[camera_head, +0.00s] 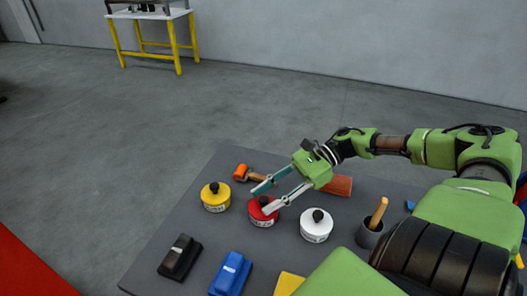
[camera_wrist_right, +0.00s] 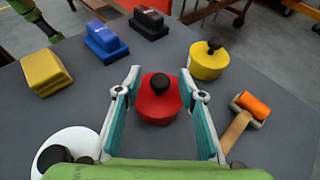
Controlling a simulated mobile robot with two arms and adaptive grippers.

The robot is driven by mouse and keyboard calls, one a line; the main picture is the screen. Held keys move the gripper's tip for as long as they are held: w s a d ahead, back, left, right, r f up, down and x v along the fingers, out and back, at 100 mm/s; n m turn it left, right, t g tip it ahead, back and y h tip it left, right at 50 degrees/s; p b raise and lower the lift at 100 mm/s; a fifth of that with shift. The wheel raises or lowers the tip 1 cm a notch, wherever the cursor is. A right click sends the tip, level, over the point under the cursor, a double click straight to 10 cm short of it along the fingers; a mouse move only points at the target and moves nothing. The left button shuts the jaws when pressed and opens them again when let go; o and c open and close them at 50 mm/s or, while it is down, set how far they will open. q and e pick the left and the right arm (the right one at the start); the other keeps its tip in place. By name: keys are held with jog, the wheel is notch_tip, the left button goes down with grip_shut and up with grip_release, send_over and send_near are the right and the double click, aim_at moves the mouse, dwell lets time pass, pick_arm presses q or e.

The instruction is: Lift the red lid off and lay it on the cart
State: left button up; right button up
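The red lid (camera_head: 261,206) has a black knob and sits on a white, labelled base on the grey cart (camera_head: 150,256). In the right wrist view the red lid (camera_wrist_right: 159,102) stands between the two fingers, with gaps on both sides. My right gripper (camera_head: 262,198) is open around or just above it; the head view does not settle its height. It also shows in the right wrist view (camera_wrist_right: 165,85). My left gripper is not in view.
A yellow lidded pot (camera_head: 216,199) stands left of the red one and a white one (camera_head: 316,228) right. An orange mallet (camera_head: 246,173) lies behind. Black (camera_head: 180,257), blue (camera_head: 230,273) and yellow (camera_head: 288,284) blocks line the front. A dark cup (camera_head: 368,236) stands right.

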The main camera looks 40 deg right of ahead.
aim_at(264, 200)
jog(key=shift+w+a+f, duration=0.15)
jog(key=shift+w+a, duration=0.05)
jog(key=shift+a, duration=0.35)
grip_shut()
jog(key=shift+r+p, duration=0.35)
jog(key=shift+r, duration=0.3)
notch_tip(264, 200, up, 3)
jog(key=shift+s+f+p, duration=0.15)
jog(key=shift+p, duration=1.05)
jog(key=s+a+r+p, duration=0.8)
jog(key=s+p, duration=0.3)
jog(key=p, duration=0.5)
jog(key=shift+a+r+p, duration=0.2)
jog(key=shift+r+p, duration=0.15)
jog(key=shift+r, duration=0.1)
